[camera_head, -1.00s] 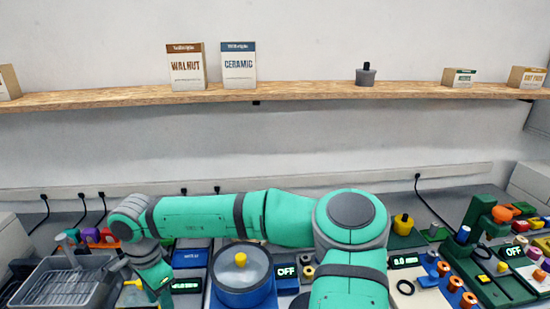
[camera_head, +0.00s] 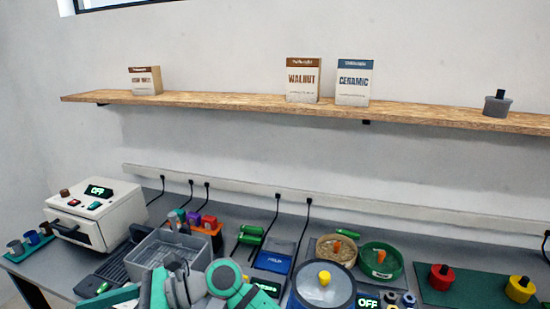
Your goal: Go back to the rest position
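My arm (camera_head: 238,286) shows at the bottom, left of centre, as teal and grey links in front of the grey tray (camera_head: 150,250). The links are cut off by the lower edge. I cannot make out my gripper's fingers or anything held in them.
A white machine reading OFF (camera_head: 105,215) stands at the left of the bench. A blue pot with a yellow knob (camera_head: 323,285) is close right of my arm. Two round containers with orange knobs stand behind it. A shelf (camera_head: 230,103) with boxes runs above.

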